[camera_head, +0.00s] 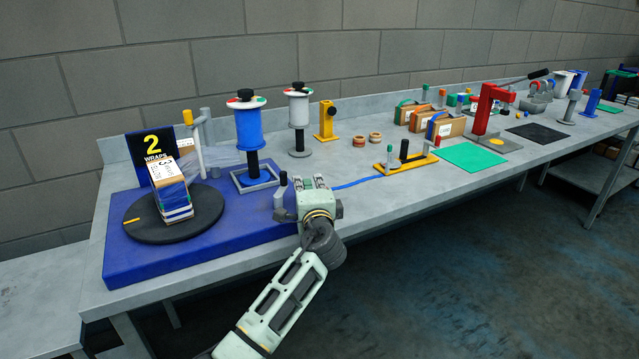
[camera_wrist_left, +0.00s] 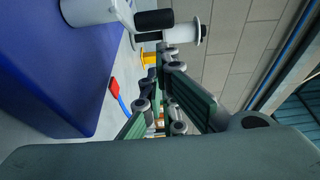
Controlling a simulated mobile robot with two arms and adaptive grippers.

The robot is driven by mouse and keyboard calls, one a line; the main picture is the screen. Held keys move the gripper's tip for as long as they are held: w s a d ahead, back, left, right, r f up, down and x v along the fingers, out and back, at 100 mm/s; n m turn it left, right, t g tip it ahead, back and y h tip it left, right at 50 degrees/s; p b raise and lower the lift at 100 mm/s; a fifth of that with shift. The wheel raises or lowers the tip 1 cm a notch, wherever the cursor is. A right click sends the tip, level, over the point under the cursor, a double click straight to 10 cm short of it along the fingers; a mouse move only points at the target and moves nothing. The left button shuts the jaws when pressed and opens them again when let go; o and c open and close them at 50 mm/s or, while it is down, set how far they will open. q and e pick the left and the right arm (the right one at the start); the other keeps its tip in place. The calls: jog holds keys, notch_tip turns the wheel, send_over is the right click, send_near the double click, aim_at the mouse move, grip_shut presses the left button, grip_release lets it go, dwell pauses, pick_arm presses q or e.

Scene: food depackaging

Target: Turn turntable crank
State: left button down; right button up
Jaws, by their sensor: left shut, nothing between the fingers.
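The turntable is a black disc (camera_head: 147,222) with a yellow mark, on a blue base (camera_head: 200,248) at the left. A box with blue and white layers (camera_head: 174,195) stands on the disc. A crank with a dark upright handle (camera_head: 283,178) is at the base's right side. What appears to be the same black handle (camera_wrist_left: 153,20) shows at the top of the left wrist view. My left gripper (camera_head: 314,183) is just right of the crank, apart from the handle. It is shut and empty; its fingers (camera_wrist_left: 160,88) also show in the wrist view. My right gripper is out of view.
A blue spool (camera_head: 249,128) and a white spool (camera_head: 299,108) stand behind the crank. Boxes and a red press (camera_head: 484,108) stand farther right. The table's front edge is close to my left arm.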

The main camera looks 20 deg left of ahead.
pick_arm(q)
jog(key=shift+s+a, duration=0.2)
jog(key=shift+a, duration=0.2)
jog(key=shift+w, duration=0.1)
jog(key=shift+f, duration=0.1)
jog(key=shift+w+a+f+n+g+y+b, duration=0.1)
jog(key=shift+a+n+g+y+b, duration=0.6)
jog(key=shift+b, duration=0.5)
jog(key=shift+w+a, duration=0.1)
jog(key=shift+w, duration=0.05)
jog(key=shift+a, duration=0.2)
jog(key=shift+r, duration=0.2)
